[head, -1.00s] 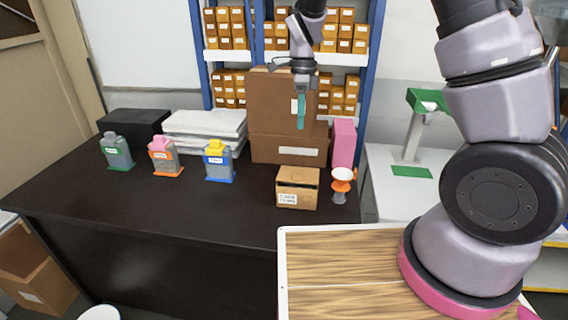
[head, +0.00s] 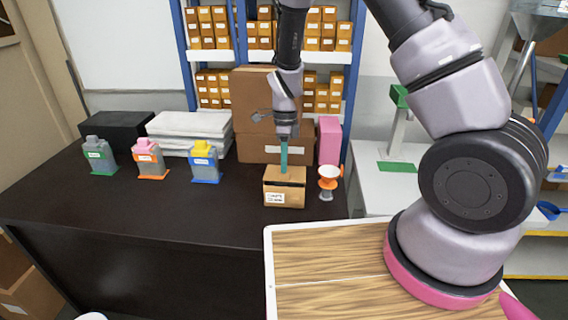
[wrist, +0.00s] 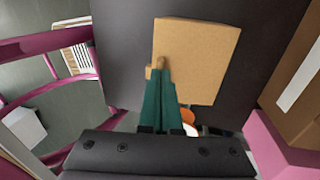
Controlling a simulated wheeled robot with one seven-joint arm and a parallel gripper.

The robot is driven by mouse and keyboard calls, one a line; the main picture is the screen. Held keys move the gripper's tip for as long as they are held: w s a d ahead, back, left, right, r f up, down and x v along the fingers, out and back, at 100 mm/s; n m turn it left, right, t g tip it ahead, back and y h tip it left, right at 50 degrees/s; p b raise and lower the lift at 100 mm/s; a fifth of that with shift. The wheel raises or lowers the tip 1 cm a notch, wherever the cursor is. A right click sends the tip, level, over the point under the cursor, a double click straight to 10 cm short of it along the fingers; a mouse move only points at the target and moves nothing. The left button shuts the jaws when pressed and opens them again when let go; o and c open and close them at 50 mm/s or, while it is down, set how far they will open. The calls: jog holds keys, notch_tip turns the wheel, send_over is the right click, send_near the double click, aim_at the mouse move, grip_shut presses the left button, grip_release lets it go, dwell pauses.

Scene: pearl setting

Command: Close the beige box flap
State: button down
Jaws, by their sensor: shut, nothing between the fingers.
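The small beige box (head: 285,196) stands on the dark table, with a white label on its front. Its top shows as a broad, flat tan panel in the wrist view (wrist: 203,58). My gripper (head: 284,171) points straight down at the box's top, its green fingers shut together with nothing between them. In the wrist view the fingertips (wrist: 161,72) are over the panel's left part, beside a small notch at its edge. I cannot tell whether they touch the panel, or whether the flap is fully flush.
An orange and white cup-like object (head: 328,180) stands close to the box's right. A pink box (head: 330,140) and large brown cartons (head: 262,149) stand behind. Several bottles in coloured trays, including a blue one (head: 205,163), are at the left. The table's front is clear.

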dwell(0.3)
jog(key=shift+s+a+f, duration=0.15)
jog(key=shift+s+f, duration=0.4)
jog(key=shift+f, duration=0.35)
jog(key=shift+r, duration=0.2)
